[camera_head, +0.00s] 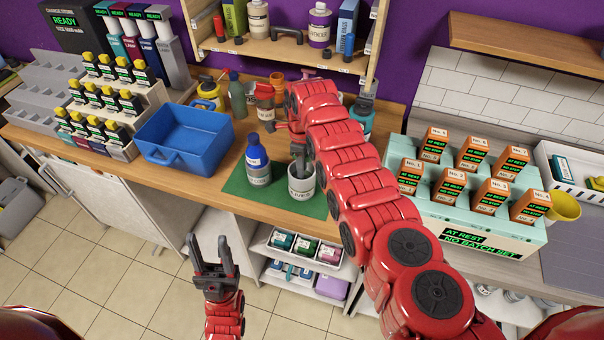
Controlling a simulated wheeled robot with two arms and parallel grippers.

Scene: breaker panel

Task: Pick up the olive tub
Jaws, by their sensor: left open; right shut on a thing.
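The olive tub (301,190), a pale grey open tub with a partly readable label, is at the right part of the green mat (237,188) on the wooden counter. It looks upright. My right gripper (299,168) reaches down from above, with its fingers at the tub's rim, and is shut on it. I cannot tell whether the tub touches the mat or is just clear of it. My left gripper (214,252) is open and empty, low in front of the counter, its fingers pointing up.
A blue bottle (257,165) stands close left of the tub. A blue bin (184,137) sits further left. Several bottles and cans (239,95) stand behind. A pale green rack (473,203) with orange boxes is at the right. A shelf (283,50) hangs above.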

